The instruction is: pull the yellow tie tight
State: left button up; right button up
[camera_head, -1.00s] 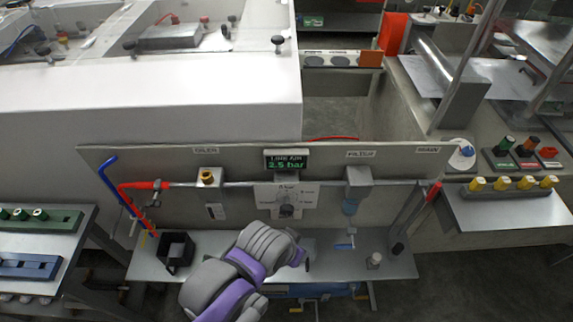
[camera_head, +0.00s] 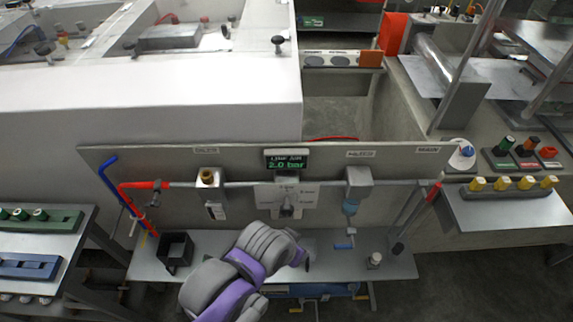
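A small yellow piece (camera_head: 153,234), which looks like the tie, shows at the lower end of the red hose (camera_head: 132,207) on the left of the bench. It is too small to tell whether it is loose or tight. My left arm, grey and purple, comes up from the bottom over the middle of the bench. My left gripper (camera_head: 303,259) is at its far end, below the dial panel and well to the right of the yellow piece. Its fingers are mostly hidden, and no held object can be made out. My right gripper is not in view.
A black open box (camera_head: 176,251) stands between the yellow piece and my arm. A blue pipe (camera_head: 113,178) runs beside the red hose. The display (camera_head: 286,161) reads 2.0 bar above the dial panel (camera_head: 287,198). Small fittings stand on the bench's right.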

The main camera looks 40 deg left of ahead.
aim_at(144, 241)
jog(key=u, duration=0.45)
jog(key=l+u, duration=0.1)
jog(key=u, duration=0.35)
jog(key=k+u, duration=0.1)
jog(key=u, duration=0.35)
jog(key=l+u, duration=0.1)
jog(key=u, duration=0.8)
jog(key=k+u, duration=0.1)
jog(key=u, duration=0.35)
jog(key=i+j+z, duration=0.15)
jog(key=j+z, duration=0.15)
jog(key=i+j+z, duration=0.1)
jog(key=j+z, duration=0.45)
jog(key=i+j, duration=0.05)
